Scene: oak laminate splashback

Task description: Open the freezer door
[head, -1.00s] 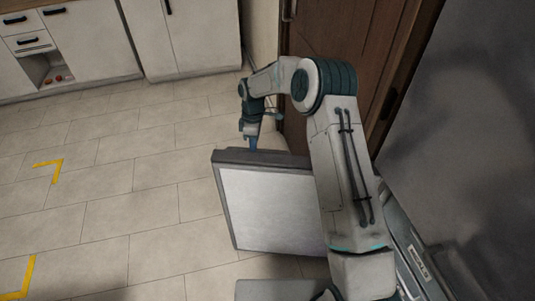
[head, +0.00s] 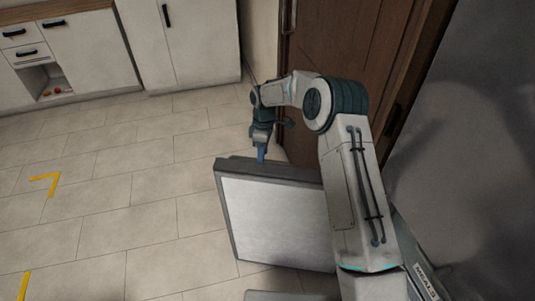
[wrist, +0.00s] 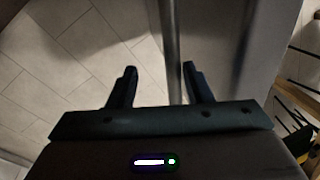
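The freezer door (head: 275,215) stands swung out over the floor in the head view, its pale inner panel with a grey rim facing me. My gripper (head: 261,155) is at the far side of the door's top edge, and its fingertips are partly hidden there. In the wrist view my gripper (wrist: 160,85) has its two dark fingers spread apart. A thin upright grey bar (wrist: 171,45) runs between them, nearer the right finger; I cannot tell whether it is the handle or the door's edge. The gap to the left finger is clear.
A large grey appliance front (head: 460,150) rises at the right. A brown wooden door (head: 345,45) is behind my arm. White cabinets (head: 90,55) line the back left. The tiled floor (head: 120,200) left of the freezer door is free, with yellow corner marks (head: 45,182).

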